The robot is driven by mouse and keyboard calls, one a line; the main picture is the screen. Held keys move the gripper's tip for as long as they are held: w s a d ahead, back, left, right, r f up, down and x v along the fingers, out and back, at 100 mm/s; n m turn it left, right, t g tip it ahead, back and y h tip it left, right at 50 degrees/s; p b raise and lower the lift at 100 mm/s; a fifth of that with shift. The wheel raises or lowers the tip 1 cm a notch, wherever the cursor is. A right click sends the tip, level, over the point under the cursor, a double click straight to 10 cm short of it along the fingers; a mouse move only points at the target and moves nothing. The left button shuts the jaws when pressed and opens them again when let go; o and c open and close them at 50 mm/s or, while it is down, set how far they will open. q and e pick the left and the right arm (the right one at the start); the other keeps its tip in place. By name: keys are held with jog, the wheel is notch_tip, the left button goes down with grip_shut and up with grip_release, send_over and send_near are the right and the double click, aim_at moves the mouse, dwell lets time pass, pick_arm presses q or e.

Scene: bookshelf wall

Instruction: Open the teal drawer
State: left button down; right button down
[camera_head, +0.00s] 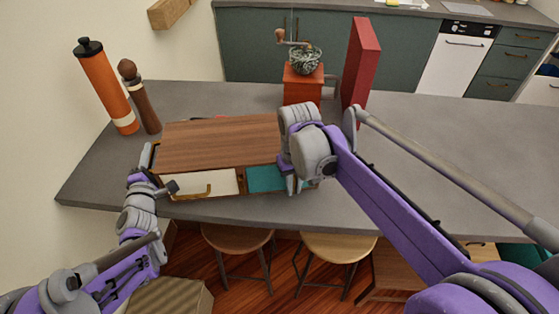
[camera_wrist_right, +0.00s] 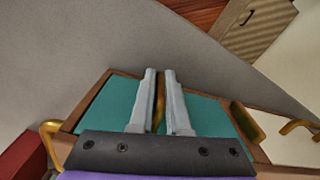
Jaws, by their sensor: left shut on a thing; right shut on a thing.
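A wooden box (camera_head: 215,145) stands near the table's front edge. Its front has a white drawer (camera_head: 212,183) with a brass handle on the left and the teal drawer (camera_head: 265,179) on the right. The teal front (camera_wrist_right: 107,108) looks flush with its wooden frame. My right gripper (camera_head: 291,182) covers the teal drawer's right part. In the right wrist view its fingers (camera_wrist_right: 161,85) are shut on the brass teal drawer handle (camera_wrist_right: 160,103), mostly hidden between them. My left gripper (camera_head: 160,182) is shut at the box's left end; the exact part gripped is hidden.
An orange bottle (camera_head: 103,85) and a brown pepper mill (camera_head: 139,97) stand behind the box at left. A red grinder (camera_head: 303,85) and red upright book (camera_head: 360,62) stand behind at right. Stools (camera_head: 238,237) stand below the front edge. The table's right side is clear.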

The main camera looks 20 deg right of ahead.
jog(key=shift+s+d, duration=0.1)
jog(key=shift+d, duration=0.05)
jog(key=s+a, duration=0.2)
jog(key=s, duration=0.8)
jog(key=shift+s, duration=0.35)
jog(key=c, duration=0.7)
grip_release()
jog(key=shift+c, duration=0.2)
notch_tip(320, 180, up, 12)
